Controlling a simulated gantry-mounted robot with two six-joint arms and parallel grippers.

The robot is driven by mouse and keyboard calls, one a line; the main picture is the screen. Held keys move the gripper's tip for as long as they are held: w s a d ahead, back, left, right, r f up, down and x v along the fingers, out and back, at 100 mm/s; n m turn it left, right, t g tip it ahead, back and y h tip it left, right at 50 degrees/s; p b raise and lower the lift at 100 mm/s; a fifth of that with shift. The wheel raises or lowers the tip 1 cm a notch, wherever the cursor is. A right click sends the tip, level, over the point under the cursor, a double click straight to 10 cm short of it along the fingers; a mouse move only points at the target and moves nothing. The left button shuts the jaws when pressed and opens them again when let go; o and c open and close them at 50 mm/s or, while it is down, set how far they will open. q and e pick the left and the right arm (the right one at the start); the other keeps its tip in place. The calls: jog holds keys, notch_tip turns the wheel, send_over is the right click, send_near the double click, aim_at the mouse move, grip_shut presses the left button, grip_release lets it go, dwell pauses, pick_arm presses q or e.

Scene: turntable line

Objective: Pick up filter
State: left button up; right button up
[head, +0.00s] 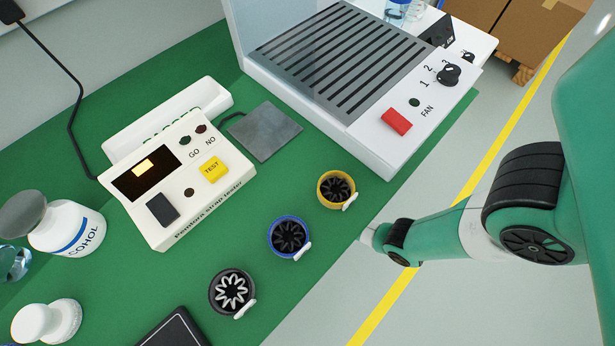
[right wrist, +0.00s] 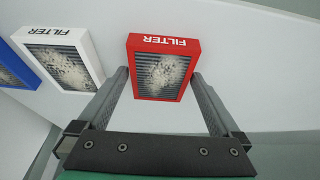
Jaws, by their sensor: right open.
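In the right wrist view, a red-framed filter (right wrist: 163,42) with a dirty pleated face lies on a pale surface. My right gripper (right wrist: 159,76) is open, with one finger on each side of the red filter. The filter is between the fingertips, and I cannot tell whether they touch it. A white-framed filter (right wrist: 53,38) and a blue-framed filter (right wrist: 13,70) are to its left. The filters do not show in the head view. There my right arm comes in from the right, and its jaws are not visible. My left gripper is not in view.
The head view shows a green mat with a tester (head: 188,168), a grey plate (head: 264,132), yellow (head: 324,198), blue (head: 276,242) and dark (head: 217,283) rings, an alcohol bottle (head: 88,228) and a slatted fan unit (head: 360,125). The white filter stands close beside my left-hand finger.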

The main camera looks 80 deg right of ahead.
jog(key=c, duration=1.1)
jog(key=r+p, duration=0.4)
jog(key=shift+s+a+r+p, duration=0.15)
jog(key=shift+s+r+p, duration=0.05)
jog(key=shift+r+p, duration=0.15)
jog(key=s+a+r+p, duration=0.2)
jog(key=s+a, duration=0.1)
jog(key=s+a+r+p, duration=0.6)
jog(key=s, duration=0.1)
jog(key=shift+r, duration=0.2)
